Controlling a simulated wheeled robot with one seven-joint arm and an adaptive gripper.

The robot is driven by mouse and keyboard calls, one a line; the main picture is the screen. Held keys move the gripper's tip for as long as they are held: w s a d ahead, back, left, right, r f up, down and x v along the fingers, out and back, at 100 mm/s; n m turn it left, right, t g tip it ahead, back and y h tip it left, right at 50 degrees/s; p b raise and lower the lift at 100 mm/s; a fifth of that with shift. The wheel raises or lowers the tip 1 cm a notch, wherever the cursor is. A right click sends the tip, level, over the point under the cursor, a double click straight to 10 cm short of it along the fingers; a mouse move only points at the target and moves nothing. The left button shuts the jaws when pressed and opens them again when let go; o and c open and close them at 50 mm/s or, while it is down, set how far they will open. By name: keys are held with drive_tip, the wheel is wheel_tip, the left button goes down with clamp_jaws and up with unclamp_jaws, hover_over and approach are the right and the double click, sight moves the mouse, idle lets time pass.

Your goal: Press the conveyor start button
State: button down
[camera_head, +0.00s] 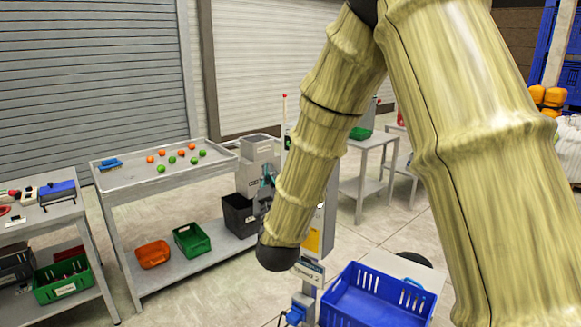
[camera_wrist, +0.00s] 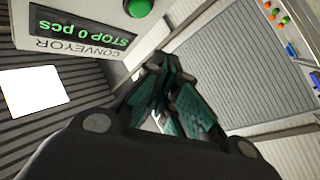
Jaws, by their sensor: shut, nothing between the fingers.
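In the wrist view a light conveyor panel fills the upper left. It carries a round green button (camera_wrist: 138,8), cut by the top edge, and a dark display (camera_wrist: 80,27) reading "STOP 0 pcs" in green, upside down. My gripper (camera_wrist: 160,75) is shut and empty, with dark green finger pads. Its tips appear below and slightly right of the button, with a visible gap. In the head view my arm hides most of my gripper; teal finger parts (camera_head: 268,182) show beside the grey machine (camera_head: 258,152). I cannot make out the button there.
A table (camera_head: 130,180) with orange and green balls stands left of the machine; orange and green bins sit on its lower shelf. A blue crate (camera_head: 372,297) is at the lower right. A white square (camera_wrist: 35,90) lies left in the wrist view.

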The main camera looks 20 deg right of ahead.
drive_tip(key=shift+w+d, duration=0.6)
drive_tip(key=shift+d, duration=0.35)
drive_tip(key=shift+w+d, duration=0.6)
drive_tip(key=shift+d, duration=0.3)
drive_tip(key=shift+w+d, duration=0.1)
drive_tip(key=shift+w+d, duration=0.15)
drive_tip(key=shift+d, duration=0.1)
drive_tip(key=shift+w+d+b, duration=0.25)
drive_tip(key=shift+d+b, duration=0.15)
idle(1.3)
drive_tip(key=shift+s+a, duration=0.1)
drive_tip(key=shift+a, duration=0.05)
drive_tip(key=shift+s+a, duration=0.4)
drive_tip(key=shift+a, duration=0.2)
drive_tip(key=shift+a+b, duration=0.1)
drive_tip(key=shift+b, duration=0.2)
drive_tip(key=shift+s+a+b, duration=0.25)
drive_tip(key=shift+s+a, duration=0.45)
drive_tip(key=shift+a, duration=0.35)
drive_tip(key=shift+s+a+b, duration=0.2)
drive_tip(key=shift+s+a, duration=0.45)
drive_tip(key=shift+a, duration=0.35)
